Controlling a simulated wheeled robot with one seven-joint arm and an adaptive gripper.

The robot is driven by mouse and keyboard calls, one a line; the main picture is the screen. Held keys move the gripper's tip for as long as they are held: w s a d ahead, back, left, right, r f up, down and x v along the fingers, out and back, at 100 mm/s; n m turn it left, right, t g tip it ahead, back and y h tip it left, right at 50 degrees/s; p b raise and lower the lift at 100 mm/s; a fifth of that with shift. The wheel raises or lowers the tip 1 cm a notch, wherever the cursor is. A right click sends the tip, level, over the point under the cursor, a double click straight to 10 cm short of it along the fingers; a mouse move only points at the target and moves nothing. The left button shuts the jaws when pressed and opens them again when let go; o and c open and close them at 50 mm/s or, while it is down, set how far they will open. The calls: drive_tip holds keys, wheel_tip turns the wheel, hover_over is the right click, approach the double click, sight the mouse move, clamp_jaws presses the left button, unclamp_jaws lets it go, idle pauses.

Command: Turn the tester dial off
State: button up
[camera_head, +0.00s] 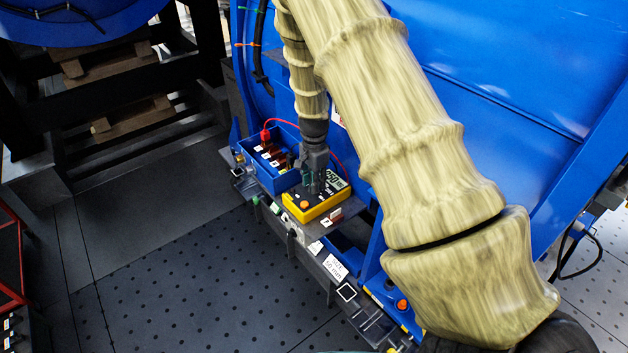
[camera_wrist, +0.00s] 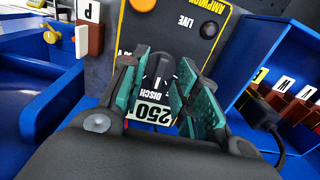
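The tester (camera_head: 327,207) is a yellow box with a black face, a display and an orange button, on a shelf along the blue housing. In the wrist view its black face (camera_wrist: 190,38) shows the words LIVE and DISCH and a display (camera_wrist: 153,112) reading 250. The black dial (camera_wrist: 158,68), with a white mark, sits between the teal fingertips of my gripper (camera_wrist: 164,72). One finger is on each side of the dial. I cannot tell whether both fingers touch it. In the head view my gripper (camera_head: 314,184) points down over the tester and hides the dial.
A blue bin with lettered tags (camera_head: 268,168) stands left of the tester, with a red lead (camera_head: 265,132) rising from it. In the wrist view, a tag marked P (camera_wrist: 89,14) and a blue tray (camera_wrist: 52,100) are at left. Dark perforated floor lies in front.

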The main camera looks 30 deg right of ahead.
drive_tip(key=shift+f, duration=0.35)
clamp_jaws()
